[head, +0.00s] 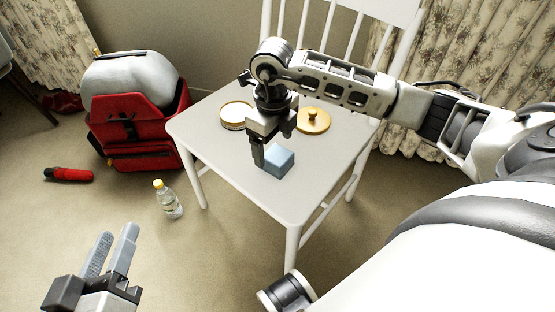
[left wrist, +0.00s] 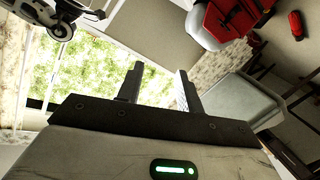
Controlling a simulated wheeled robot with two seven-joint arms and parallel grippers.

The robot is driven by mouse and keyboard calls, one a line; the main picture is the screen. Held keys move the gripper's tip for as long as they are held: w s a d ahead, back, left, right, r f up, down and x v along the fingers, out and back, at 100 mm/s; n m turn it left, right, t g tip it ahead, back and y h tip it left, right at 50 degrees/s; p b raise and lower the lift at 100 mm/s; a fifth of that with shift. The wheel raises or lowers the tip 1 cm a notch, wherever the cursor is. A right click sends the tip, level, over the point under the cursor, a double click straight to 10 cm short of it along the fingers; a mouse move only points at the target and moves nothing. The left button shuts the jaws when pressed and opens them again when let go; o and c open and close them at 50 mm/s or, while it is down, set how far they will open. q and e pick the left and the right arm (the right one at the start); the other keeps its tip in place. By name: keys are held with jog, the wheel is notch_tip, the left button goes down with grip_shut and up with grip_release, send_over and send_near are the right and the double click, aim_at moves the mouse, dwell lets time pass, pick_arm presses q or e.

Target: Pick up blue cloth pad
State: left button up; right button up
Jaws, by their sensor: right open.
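One dark finger shows at the pad's left side; the other finger is hard to make out, and I cannot tell if either touches the pad. My left gripper (head: 112,243) is at the lower left, away from the chair, with its fingers apart and nothing between them. Its fingers also show in the left wrist view (left wrist: 158,82).
On the seat are a round tin (head: 236,116) and a golden lid with a knob (head: 313,121). A red backpack (head: 132,132) stands on the floor at left, near a red cylindrical item (head: 68,174) and a clear bottle with a yellow cap (head: 168,200). The front of the seat is clear.

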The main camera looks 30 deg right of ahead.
aim_at(275, 153)
notch_tip(275, 153, down, 4)
jog(key=shift+f+b, duration=0.2)
jog(key=shift+b, duration=0.65)
jog(key=shift+d+r, duration=0.1)
jog(key=c, duration=1.1)
pick_arm(q)
jog(key=shift+d+r+n+t+h, duration=0.2)
jog(key=shift+r+n+t+h, duration=0.1)
jog(key=shift+r+h, duration=0.15)
pick_arm(e)
jog(key=shift+o, duration=0.2)
jog(key=shift+r+p, duration=0.5)
jog(key=shift+r, duration=0.15)
notch_tip(275, 153, up, 3)
jog(key=shift+s+f+p, duration=0.1)
jog(key=shift+f+p, duration=0.05)
jog(key=shift+p, duration=0.6)
pick_arm(q)
jog(key=a+f+m+y+p, duration=0.1)
jog(key=p, duration=0.1)
jog(key=m+g+y+p, duration=0.1)
jog(key=p, duration=0.1)
jog(key=shift+s+a+f+g, duration=0.2)
jog(key=shift+a+f+g, duration=0.1)
jog(key=shift+a+f, duration=0.1)
pick_arm(e)
jog(key=s+d+r, duration=0.2)
jog(key=s+r, duration=0.7)
jog(key=s, duration=0.4)
jog(key=shift+s+d, duration=0.25)
